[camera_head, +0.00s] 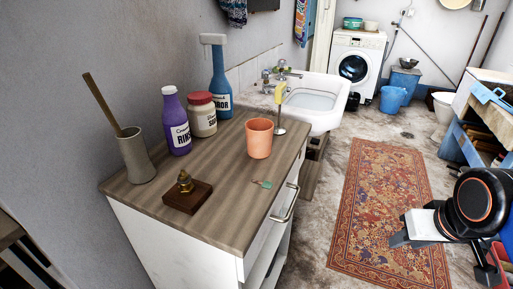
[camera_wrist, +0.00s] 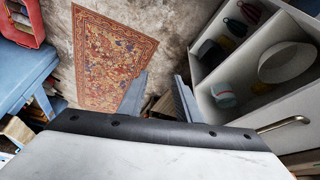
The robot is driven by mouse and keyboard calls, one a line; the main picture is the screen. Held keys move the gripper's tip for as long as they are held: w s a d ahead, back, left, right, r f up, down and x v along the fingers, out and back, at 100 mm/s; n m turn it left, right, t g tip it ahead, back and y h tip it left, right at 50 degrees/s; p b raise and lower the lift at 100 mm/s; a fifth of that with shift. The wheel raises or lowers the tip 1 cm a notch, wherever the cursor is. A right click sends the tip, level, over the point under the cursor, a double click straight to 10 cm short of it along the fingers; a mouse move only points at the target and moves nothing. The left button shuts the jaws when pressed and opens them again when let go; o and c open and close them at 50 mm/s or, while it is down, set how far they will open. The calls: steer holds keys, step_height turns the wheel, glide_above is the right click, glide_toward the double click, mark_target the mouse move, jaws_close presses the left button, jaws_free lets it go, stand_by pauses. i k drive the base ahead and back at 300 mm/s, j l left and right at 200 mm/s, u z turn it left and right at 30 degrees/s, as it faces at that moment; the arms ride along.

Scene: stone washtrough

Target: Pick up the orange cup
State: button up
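The orange cup (camera_head: 259,140) stands upright on the wooden top of the white cabinet (camera_head: 222,180), near its right edge, in the head view. It does not show in the wrist view. My gripper (camera_head: 398,238) is over the floor and rug to the right of the cabinet, well apart from the cup. In the wrist view my gripper (camera_wrist: 160,80) has its two fingers spread with nothing between them.
A purple bottle (camera_head: 175,122), a lidded jar (camera_head: 202,116) and a blue bottle (camera_head: 221,85) stand behind the cup. A wooden block (camera_head: 188,196) and grey vase (camera_head: 136,155) are left. The rug (camera_head: 385,210) is clear.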

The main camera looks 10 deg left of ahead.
mark_target(259, 139)
steer(key=k+j, duration=0.15)
steer(key=j, duration=0.25)
steer(key=k+j+u, duration=0.1)
steer(key=j, duration=0.25)
steer(key=k+j+u, duration=0.1)
steer(key=j, duration=0.3)
steer(key=k, duration=0.05)
